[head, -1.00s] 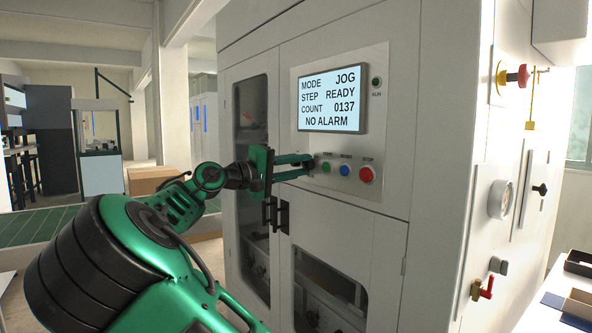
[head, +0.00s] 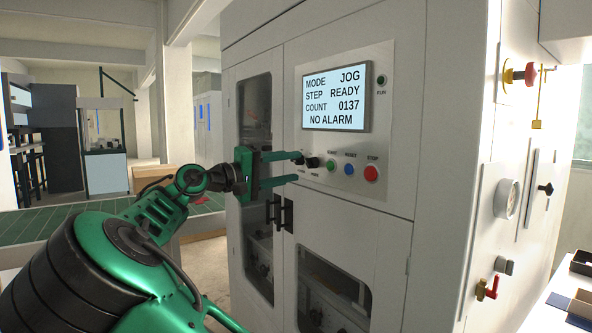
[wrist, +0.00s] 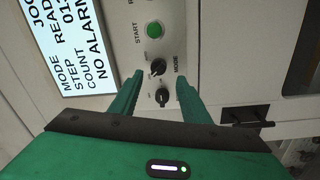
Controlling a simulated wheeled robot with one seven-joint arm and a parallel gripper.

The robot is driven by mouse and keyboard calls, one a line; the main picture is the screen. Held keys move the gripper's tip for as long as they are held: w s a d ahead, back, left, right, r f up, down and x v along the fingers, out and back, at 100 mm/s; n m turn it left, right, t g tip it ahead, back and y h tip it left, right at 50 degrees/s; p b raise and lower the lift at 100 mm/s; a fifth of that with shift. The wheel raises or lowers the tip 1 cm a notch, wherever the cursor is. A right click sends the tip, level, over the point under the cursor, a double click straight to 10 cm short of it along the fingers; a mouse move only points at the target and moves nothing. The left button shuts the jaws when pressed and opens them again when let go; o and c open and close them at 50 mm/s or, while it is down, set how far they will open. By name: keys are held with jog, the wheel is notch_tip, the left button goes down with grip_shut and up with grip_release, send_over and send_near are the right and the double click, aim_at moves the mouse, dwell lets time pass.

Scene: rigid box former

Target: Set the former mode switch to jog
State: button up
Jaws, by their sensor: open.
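The former mode switch (head: 312,162) is a small black knob on the grey control panel, just left of the green START button (head: 331,166). In the wrist view the mode switch (wrist: 157,67) has the label MODE beside it, and its pointer sits at an angle. The display (head: 336,97) reads MODE JOG, STEP READY, COUNT 0137, NO ALARM. My gripper (head: 297,166) is open and empty, with its fingertips just off the panel. In the wrist view my gripper (wrist: 160,80) has one finger on each side of the knobs, apart from them.
A second black knob (wrist: 162,96) is close beside the mode switch. A blue button (head: 349,169) and a red STOP button (head: 371,173) are to the right. Black door handles (head: 281,212) stick out below my gripper. A green conveyor (head: 60,226) lies at the left.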

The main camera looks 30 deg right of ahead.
jog(key=a, duration=0.6)
jog(key=shift+f, duration=0.25)
jog(key=shift+a, duration=0.1)
